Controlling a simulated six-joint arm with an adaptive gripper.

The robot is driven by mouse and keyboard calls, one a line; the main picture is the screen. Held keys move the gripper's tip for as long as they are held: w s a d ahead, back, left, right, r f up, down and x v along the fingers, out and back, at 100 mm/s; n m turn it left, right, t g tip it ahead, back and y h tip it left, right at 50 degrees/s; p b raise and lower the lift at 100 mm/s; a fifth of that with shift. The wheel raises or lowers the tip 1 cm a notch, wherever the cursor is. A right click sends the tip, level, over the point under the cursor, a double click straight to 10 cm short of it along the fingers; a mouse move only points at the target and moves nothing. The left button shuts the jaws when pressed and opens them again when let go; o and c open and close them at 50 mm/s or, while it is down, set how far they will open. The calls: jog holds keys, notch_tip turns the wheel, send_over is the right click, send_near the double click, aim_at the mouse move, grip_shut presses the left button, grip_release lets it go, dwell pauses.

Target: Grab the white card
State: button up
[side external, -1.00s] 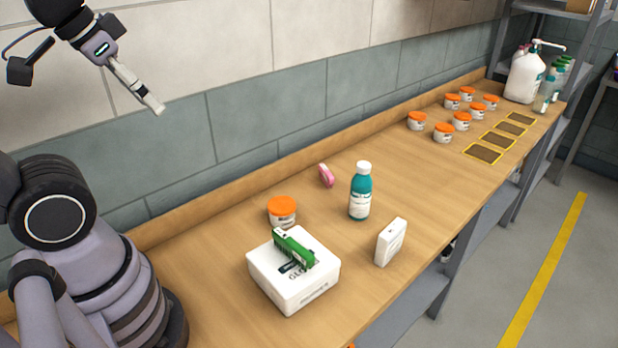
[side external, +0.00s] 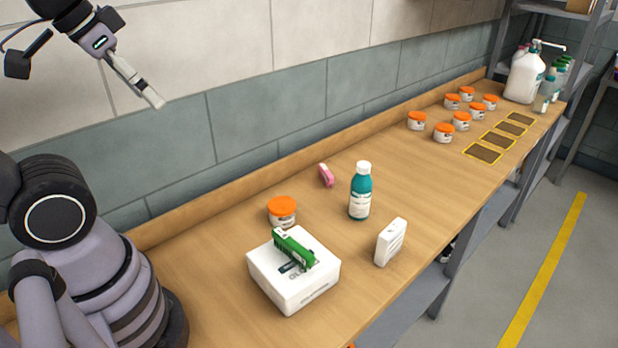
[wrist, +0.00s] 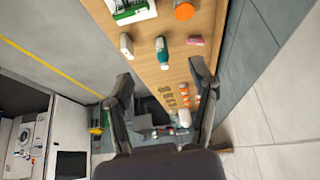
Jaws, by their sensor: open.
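A small white upright block (side external: 390,242), the only card-like white thing I can make out, stands near the front edge of the wooden bench. It also shows in the wrist view (wrist: 126,46), up and left of the fingers. My gripper (side external: 152,97) is high in the air at the upper left of the side view, well away from the block. In the wrist view my gripper (wrist: 160,78) has its two fingers spread wide, with nothing held between them.
A white box (side external: 265,280) with a green tool (side external: 293,247) on it sits left of the block. A teal bottle (side external: 360,195), an orange-lidded jar (side external: 282,211) and a pink item (side external: 326,175) stand nearby. Several jars and yellow-edged pads (side external: 483,153) lie farther along.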

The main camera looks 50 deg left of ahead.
notch_tip(320, 180, up, 5)
jog(key=w+a+r+m+t+y, duration=0.1)
jog(key=w+a+m+y, duration=0.1)
jog(key=w+m+y, duration=0.45)
jog(key=w+a+m+t+y, duration=0.1)
jog(key=w+a+m+y, duration=0.2)
jog(key=w+m, duration=0.65)
jog(key=m+t+h, duration=0.8)
jog(key=m+t, duration=0.2)
jog(key=m, duration=0.9)
send_over(396, 229)
jog(key=s, duration=0.6)
notch_tip(396, 229, down, 2)
notch_tip(396, 229, down, 41)
jog(key=shift+w+a+r, duration=0.1)
jog(key=shift+r, duration=0.1)
jog(key=shift+w+f, duration=0.1)
jog(key=shift+f, duration=0.25)
jog(key=w, duration=0.7)
jog(key=shift+w+a+r, duration=0.15)
jog(key=shift+a+r, duration=0.15)
jog(key=shift+r, duration=0.05)
grip_shut()
